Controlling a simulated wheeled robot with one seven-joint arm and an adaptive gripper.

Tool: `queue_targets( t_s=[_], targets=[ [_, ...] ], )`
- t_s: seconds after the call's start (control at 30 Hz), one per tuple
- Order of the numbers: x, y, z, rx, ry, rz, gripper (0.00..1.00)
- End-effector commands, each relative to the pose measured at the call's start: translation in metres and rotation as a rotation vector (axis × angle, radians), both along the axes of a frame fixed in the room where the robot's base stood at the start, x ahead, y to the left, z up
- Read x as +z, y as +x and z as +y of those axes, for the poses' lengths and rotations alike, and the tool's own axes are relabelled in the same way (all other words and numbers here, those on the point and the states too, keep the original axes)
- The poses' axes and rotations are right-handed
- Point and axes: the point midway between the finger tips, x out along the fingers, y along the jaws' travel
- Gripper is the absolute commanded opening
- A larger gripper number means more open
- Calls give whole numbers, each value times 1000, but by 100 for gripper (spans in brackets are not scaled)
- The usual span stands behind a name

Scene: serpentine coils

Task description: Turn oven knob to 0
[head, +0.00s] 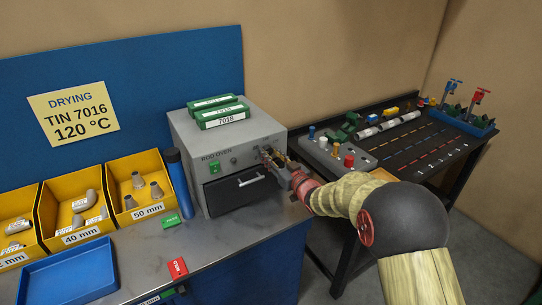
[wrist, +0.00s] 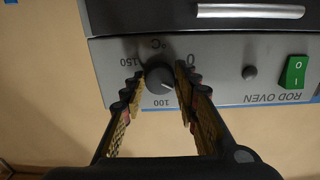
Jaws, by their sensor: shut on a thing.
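The rod oven (head: 225,148) is a grey box with a dark front door, standing on the workbench. The dark round oven knob (wrist: 160,79) is in the middle of the wrist view, where the panel appears upside down. Its dial shows 0 at upper right, 100 below and 150 at left. A short pale mark on the knob seems to point to the lower right, between 100 and the part hidden by a finger. My gripper (wrist: 163,84) is shut on the knob, one finger on each side. In the head view my gripper (head: 270,158) hides the knob.
A green switch (wrist: 293,72) and a small dark button (wrist: 249,72) are on the panel. Green boxes (head: 222,115) sit on the oven. A blue cylinder (head: 178,182) stands left of it. A second table (head: 420,140) stands right.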

Motion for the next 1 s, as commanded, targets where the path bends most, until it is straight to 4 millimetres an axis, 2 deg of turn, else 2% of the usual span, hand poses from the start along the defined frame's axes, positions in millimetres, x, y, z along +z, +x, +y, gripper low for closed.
queue_targets(
  t_s=[0.2,0.57,1.0],
  targets=[
    [0,0,0,0,0,0,5],
    [-2,0,0,0,-60,-41,5],
    [-4,0,0,0,-358,-244,5]
  ],
)
